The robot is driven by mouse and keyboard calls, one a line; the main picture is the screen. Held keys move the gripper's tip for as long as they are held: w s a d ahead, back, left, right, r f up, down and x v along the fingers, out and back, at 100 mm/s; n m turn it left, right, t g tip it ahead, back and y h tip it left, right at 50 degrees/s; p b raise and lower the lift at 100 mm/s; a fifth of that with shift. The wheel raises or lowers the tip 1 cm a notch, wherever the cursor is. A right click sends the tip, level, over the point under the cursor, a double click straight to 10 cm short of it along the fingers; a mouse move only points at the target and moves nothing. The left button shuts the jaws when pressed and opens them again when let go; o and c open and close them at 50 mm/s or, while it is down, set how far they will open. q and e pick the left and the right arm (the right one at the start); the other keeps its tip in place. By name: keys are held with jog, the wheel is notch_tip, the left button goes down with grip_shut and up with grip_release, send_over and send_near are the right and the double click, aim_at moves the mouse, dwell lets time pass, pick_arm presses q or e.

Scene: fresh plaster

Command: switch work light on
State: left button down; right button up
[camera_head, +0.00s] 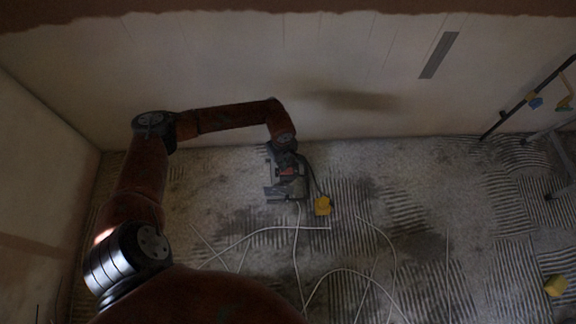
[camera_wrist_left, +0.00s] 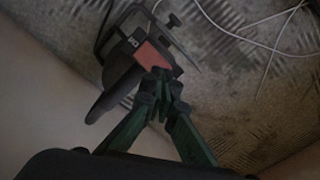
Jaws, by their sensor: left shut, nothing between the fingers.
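The work light (camera_head: 285,188), a dark frame-like unit with a small red part, stands on the floor near the back wall. My left gripper (camera_head: 288,160) reaches down over it. In the left wrist view the work light (camera_wrist_left: 122,70) shows its dark body, a wire-like frame and the red part (camera_wrist_left: 151,53). My left gripper (camera_wrist_left: 160,80) has green fingers with dark tips, shut and empty. The tips overlap the lower end of the red part; I cannot tell whether they touch it. No glow shows from the lamp. My right gripper is out of view.
Thin white cables (camera_head: 297,250) run across the ridged floor. The room is dim.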

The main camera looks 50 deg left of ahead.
pick_arm(q)
jog(key=shift+f+b, duration=0.65)
jog(key=shift+f, duration=0.65)
dwell(0.8)
jog(key=shift+r+p, duration=1.75)
jog(key=shift+r, duration=1.85)
jog(key=shift+f, duration=0.1)
